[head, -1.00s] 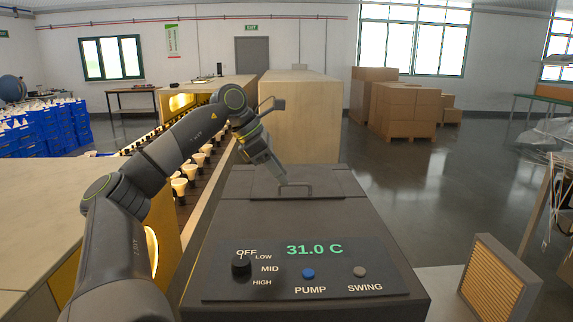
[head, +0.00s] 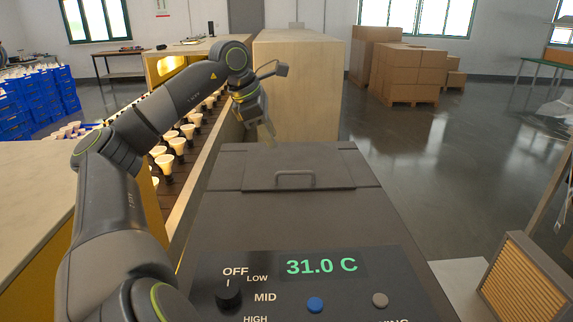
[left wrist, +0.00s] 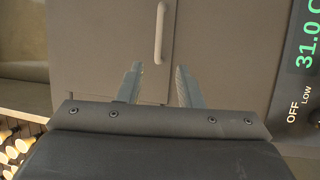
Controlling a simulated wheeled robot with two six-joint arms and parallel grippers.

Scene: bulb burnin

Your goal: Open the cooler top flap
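The cooler is a dark grey box (head: 220,215) in front of me. Its top flap (head: 335,180) lies flat and closed, with a thin bar handle (head: 295,173) on it. In the left wrist view the flap (left wrist: 110,45) and its handle (left wrist: 160,32) show beyond the fingers. My left gripper (head: 268,138) hangs near the cooler's far left edge, behind and left of the handle. In the left wrist view its two fingers (left wrist: 158,82) are apart with nothing between them. My right gripper is not in view.
The cooler's front panel has a dial (head: 229,295), a blue button (head: 315,305) and a display reading 31.0 C. A conveyor with several bulbs (head: 178,146) runs along the left. A framed filter pad (head: 525,280) stands at the right. Stacked cartons (head: 408,75) stand farther back.

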